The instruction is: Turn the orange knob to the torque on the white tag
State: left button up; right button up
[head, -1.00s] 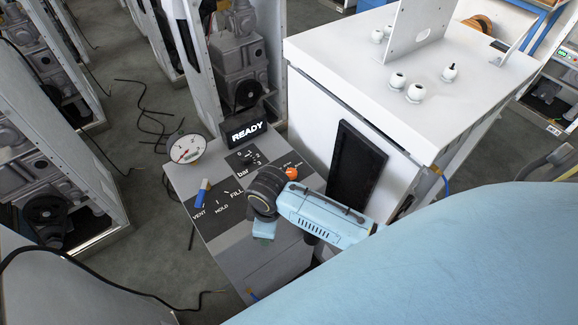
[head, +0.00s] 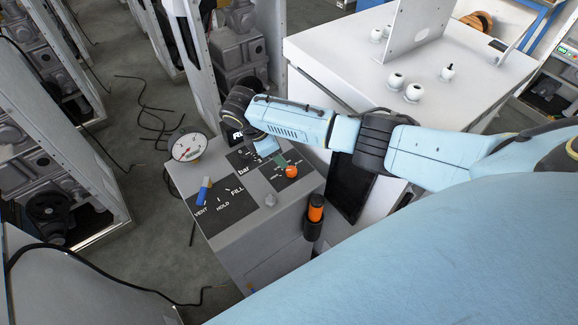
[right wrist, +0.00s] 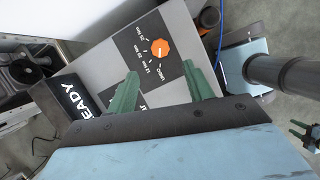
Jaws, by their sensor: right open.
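The orange knob (head: 291,171) sits on a black label panel at the right part of the grey console (head: 258,229). In the right wrist view the knob (right wrist: 160,47) is round, with a pale mark on it and small nm labels around its left and lower sides. My right gripper (right wrist: 160,68) is open; its two green fingers are spread on the near side of the knob, not around it. In the head view my right gripper (head: 280,158) is just up and left of the knob. A green fork-like part, probably my left gripper (right wrist: 304,136), shows small at the right edge. I cannot make out a white tag.
A blue-handled valve (head: 204,190), a round gauge (head: 188,147) and a partly covered READY display (head: 237,137) are on the console. An orange and black tool (head: 315,210) hangs in a holder on its right side. A white cabinet (head: 318,78) stands behind.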

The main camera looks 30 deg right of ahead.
aim_at(291, 170)
jog(key=b+x, duration=0.1)
jog(key=x, duration=0.8)
jog(key=shift+f, duration=0.25)
jog(key=shift+c, duration=0.4)
jog(key=c, duration=0.9)
